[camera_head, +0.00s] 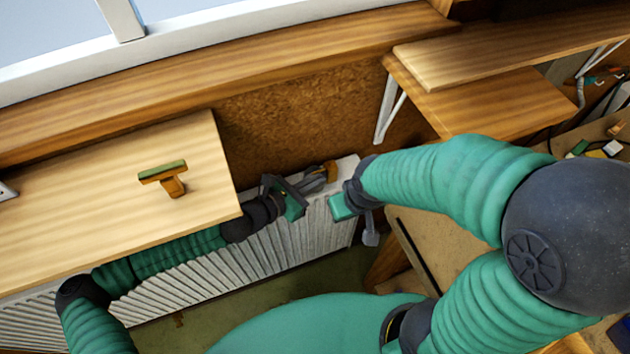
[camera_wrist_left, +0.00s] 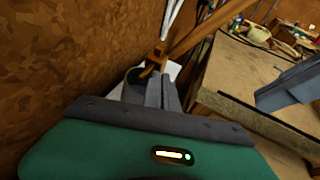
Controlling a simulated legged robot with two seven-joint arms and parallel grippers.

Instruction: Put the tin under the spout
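My left gripper (camera_head: 314,182) reaches over the radiator's far right end. Its two grey fingers (camera_wrist_left: 163,92) lie close together in the left wrist view, with nothing clearly seen between them. A dark grey round vessel, perhaps the tin (camera_wrist_left: 134,84), stands just left of and behind the fingers; whether they touch it I cannot tell. A brown wooden piece (camera_wrist_left: 158,54) shows just beyond the fingertips, and it also shows in the head view (camera_head: 329,171). My right gripper (camera_head: 370,231) is to the right, one grey finger pointing down. I cannot make out a spout.
A white ribbed radiator (camera_head: 225,268) runs under a wooden worktop (camera_head: 90,215). A wooden tool with a green strip (camera_head: 164,174) lies on it. A shelf on white brackets (camera_head: 386,108) is at upper right. A cluttered bench (camera_wrist_left: 240,83) stands to the right.

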